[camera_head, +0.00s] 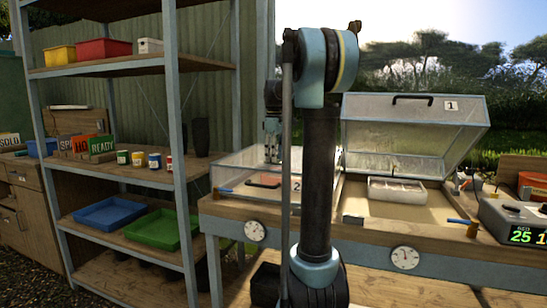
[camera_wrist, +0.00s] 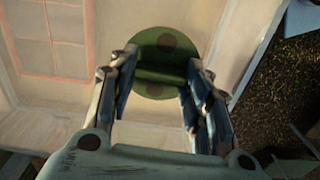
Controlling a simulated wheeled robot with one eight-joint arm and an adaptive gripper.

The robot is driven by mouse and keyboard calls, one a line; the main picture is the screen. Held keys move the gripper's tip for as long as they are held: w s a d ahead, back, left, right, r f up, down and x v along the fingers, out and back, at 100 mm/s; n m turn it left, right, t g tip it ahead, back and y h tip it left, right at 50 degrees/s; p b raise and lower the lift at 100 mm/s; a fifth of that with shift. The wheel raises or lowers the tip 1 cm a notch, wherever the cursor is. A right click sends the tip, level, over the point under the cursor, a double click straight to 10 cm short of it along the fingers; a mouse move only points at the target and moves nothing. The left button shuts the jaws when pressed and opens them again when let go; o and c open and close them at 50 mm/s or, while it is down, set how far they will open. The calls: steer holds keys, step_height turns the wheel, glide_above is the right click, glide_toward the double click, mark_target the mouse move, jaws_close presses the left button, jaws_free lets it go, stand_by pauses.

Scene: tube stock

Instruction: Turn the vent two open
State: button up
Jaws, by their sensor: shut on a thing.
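Vent two shows in the wrist view as a round green disc (camera_wrist: 152,90) with dark round spots and a raised grip across its middle. It sits on the pale clear lid of the box marked 2 (camera_head: 222,172). My gripper (camera_wrist: 160,68) has one finger on each side of the disc's raised grip and is shut on it. In the head view my gripper (camera_head: 271,150) points down at the lid of box 2, partly beside my arm's dark column. The vent itself is too small to make out there.
Box 1 (camera_head: 415,125) stands to the right with its clear lid raised. A white tray (camera_head: 397,191) lies in it. Dials (camera_head: 405,257) are on the bench front. A shelf rack (camera_head: 178,130) with trays and pots stands close on the left.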

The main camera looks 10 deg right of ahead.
steer(key=shift+d+n, duration=0.1)
steer(key=shift+n, duration=0.3)
steer(key=o, duration=1.1)
steer(key=shift+c, duration=0.2)
step_height(320, 180, up, 12)
